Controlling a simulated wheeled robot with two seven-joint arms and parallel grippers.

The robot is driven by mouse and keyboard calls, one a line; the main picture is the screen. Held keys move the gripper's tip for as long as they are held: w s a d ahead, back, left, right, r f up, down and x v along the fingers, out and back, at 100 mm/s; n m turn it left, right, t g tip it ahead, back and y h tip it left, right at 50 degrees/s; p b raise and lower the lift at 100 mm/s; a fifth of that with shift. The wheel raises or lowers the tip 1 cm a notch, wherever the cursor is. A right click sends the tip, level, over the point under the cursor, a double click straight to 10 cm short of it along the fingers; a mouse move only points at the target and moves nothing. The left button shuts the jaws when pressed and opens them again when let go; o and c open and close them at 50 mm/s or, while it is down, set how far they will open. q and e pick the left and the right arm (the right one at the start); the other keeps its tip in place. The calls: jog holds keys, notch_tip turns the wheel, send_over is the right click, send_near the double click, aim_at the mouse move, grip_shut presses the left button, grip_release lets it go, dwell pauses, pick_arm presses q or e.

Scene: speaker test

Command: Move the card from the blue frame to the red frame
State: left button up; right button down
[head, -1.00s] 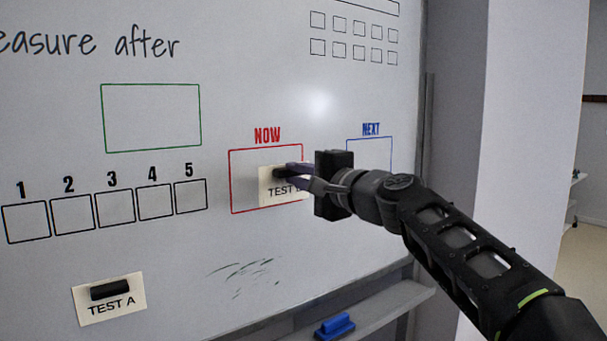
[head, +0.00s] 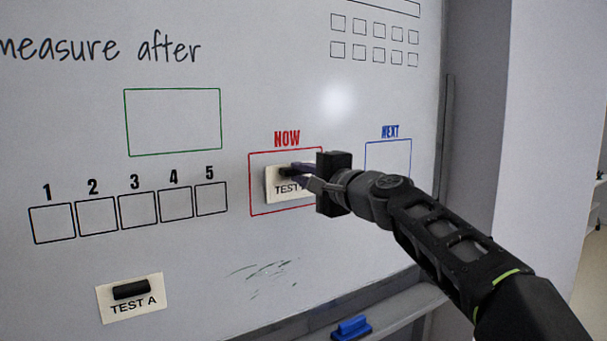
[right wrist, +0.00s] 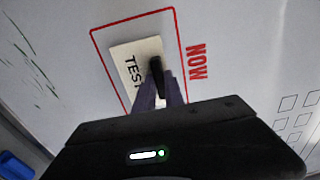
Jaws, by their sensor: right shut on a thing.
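The white card (head: 279,187) marked "TEST" and a partly hidden letter has a black handle. It lies inside the red frame (head: 249,185) under the word "NOW". My right gripper (head: 297,174) is shut on the card's handle. The right wrist view shows the card (right wrist: 133,72) within the red frame (right wrist: 133,18), with the fingers (right wrist: 160,92) at its black handle. I cannot tell whether the card touches the board. The blue frame (head: 388,140) under "NEXT" shows no card in its visible part; my arm covers its lower part. My left gripper is not in view.
A second card, "TEST A" (head: 131,304), with a black handle is on the whiteboard at lower left. A green frame (head: 125,124) and numbered boxes (head: 137,209) are left of the red frame. A blue eraser (head: 351,328) sits on the tray below.

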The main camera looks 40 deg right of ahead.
jog(key=shift+w, duration=0.55)
dwell(0.9)
jog(key=c, duration=0.9)
grip_release()
jog(key=shift+c, duration=0.2)
jog(key=shift+s, duration=0.15)
jog(key=shift+s, duration=0.6)
jog(key=s+b, duration=0.1)
jog(key=s, duration=0.4)
jog(key=shift+s+a+b, duration=0.1)
jog(key=shift+s+b, duration=0.2)
jog(key=shift+b, duration=0.1)
